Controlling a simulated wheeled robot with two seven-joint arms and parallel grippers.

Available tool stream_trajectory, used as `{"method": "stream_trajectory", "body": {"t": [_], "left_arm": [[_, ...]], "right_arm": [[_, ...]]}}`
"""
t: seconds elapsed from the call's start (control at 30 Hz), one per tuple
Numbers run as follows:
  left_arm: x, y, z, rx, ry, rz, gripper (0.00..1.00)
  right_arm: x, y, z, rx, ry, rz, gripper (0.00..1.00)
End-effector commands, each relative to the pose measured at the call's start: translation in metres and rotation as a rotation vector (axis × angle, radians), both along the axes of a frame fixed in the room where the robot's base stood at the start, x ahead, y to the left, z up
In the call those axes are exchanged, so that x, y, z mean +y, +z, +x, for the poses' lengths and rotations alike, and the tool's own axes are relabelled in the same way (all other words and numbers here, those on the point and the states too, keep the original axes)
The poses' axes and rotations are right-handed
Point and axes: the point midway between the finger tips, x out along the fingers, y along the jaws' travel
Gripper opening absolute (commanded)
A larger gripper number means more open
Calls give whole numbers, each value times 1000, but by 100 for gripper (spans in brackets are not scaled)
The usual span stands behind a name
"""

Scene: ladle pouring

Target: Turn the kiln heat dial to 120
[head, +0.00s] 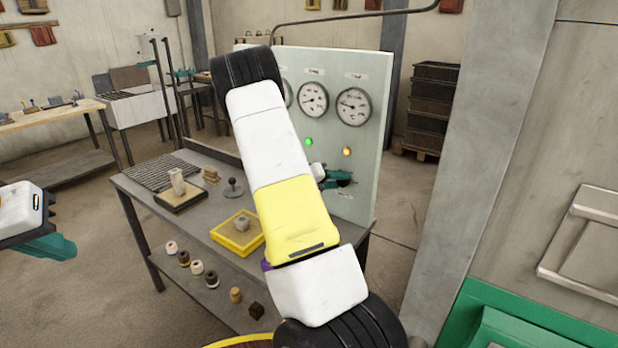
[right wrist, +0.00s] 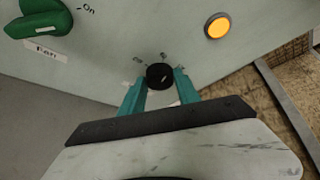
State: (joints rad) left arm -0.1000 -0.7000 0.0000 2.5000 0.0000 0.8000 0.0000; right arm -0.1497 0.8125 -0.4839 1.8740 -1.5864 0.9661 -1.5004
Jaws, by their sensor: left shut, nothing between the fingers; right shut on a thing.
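A round black dial (right wrist: 160,76) is on the pale panel (right wrist: 110,55), with small marks around it that are too small to read. A short pale line shows on its face. My right gripper (right wrist: 160,90) has its teal fingers shut on the dial, one on each side. In the head view my right gripper (head: 338,178) is at the front of the panel (head: 375,120), and the dial cannot be made out there. My left gripper (head: 50,247) is shut and empty at the left edge, away from the panel and the bench.
Gauges (head: 353,106) sit high on the panel, above a green light (head: 309,142) and an orange light (head: 346,152). A green "Fan" knob (right wrist: 40,18) is left of the dial. The bench (head: 140,185) holds a yellow tray (head: 219,238). My right arm hides part of the panel.

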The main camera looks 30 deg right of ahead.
Motion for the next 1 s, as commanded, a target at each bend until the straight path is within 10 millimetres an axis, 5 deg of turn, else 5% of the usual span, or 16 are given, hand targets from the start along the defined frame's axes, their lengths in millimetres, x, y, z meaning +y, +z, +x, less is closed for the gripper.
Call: {"method": "stream_trajectory", "body": {"t": [1.0], "left_arm": [[0, 0, 0, 0, 0, 0, 0]], "right_arm": [[-4, 2, -9, -704, 0, 371, 0]]}}
